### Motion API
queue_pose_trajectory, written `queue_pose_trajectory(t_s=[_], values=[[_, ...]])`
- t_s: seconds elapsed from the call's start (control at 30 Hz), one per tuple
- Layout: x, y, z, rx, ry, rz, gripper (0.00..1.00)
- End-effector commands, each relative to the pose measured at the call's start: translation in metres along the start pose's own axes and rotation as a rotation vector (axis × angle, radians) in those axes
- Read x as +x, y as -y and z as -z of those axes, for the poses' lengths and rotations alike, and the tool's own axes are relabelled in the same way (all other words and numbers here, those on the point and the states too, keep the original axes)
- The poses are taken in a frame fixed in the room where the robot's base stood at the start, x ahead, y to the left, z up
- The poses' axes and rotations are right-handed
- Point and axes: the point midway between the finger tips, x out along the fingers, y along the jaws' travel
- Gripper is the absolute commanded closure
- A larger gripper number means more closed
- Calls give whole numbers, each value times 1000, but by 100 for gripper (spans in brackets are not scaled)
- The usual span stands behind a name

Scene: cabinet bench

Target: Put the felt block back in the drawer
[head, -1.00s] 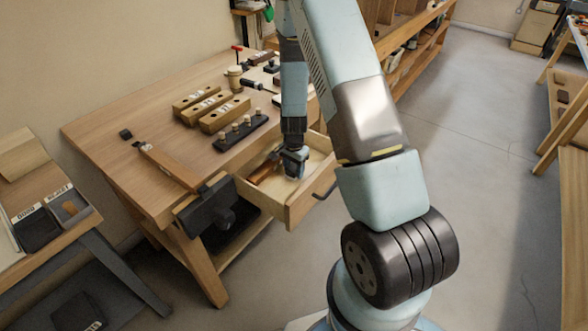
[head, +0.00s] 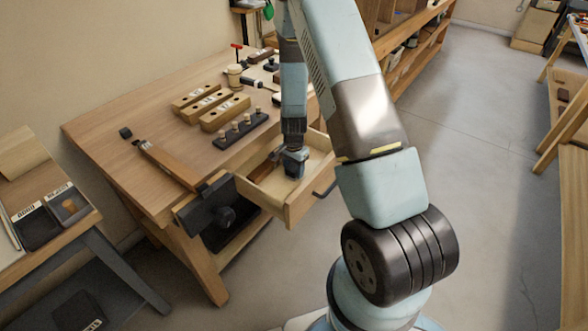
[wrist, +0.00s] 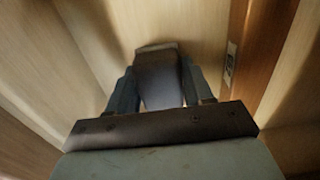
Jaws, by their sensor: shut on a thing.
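The felt block (wrist: 158,82) is dark blue-grey and sits between my gripper's fingers in the wrist view. My gripper (wrist: 160,98) is shut on it, with one finger on each side. In the head view my gripper (head: 294,168) points down inside the open drawer (head: 268,202) of the bench. The block is low, near the pale drawer floor; I cannot tell whether it touches it. In the head view the block is hard to tell apart from the fingers.
A reddish-brown wooden item (wrist: 275,58) lies in the drawer, right of my gripper in the wrist view. The drawer walls stand close around. A black vise (head: 212,208) is left of the drawer. Wooden blocks (head: 225,113) and a dark peg rack (head: 241,130) stand on the bench top.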

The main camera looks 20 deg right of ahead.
Motion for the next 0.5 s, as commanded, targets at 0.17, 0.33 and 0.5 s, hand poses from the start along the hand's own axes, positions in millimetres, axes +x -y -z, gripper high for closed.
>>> queue_pose_trajectory(t_s=[0.17, 0.33, 0.5], values=[[3, 0, 0, 0, 0, 0, 88], [3, 0, 0, 0, 0, 0, 40], [3, 0, 0, 0, 0, 0, 24]])
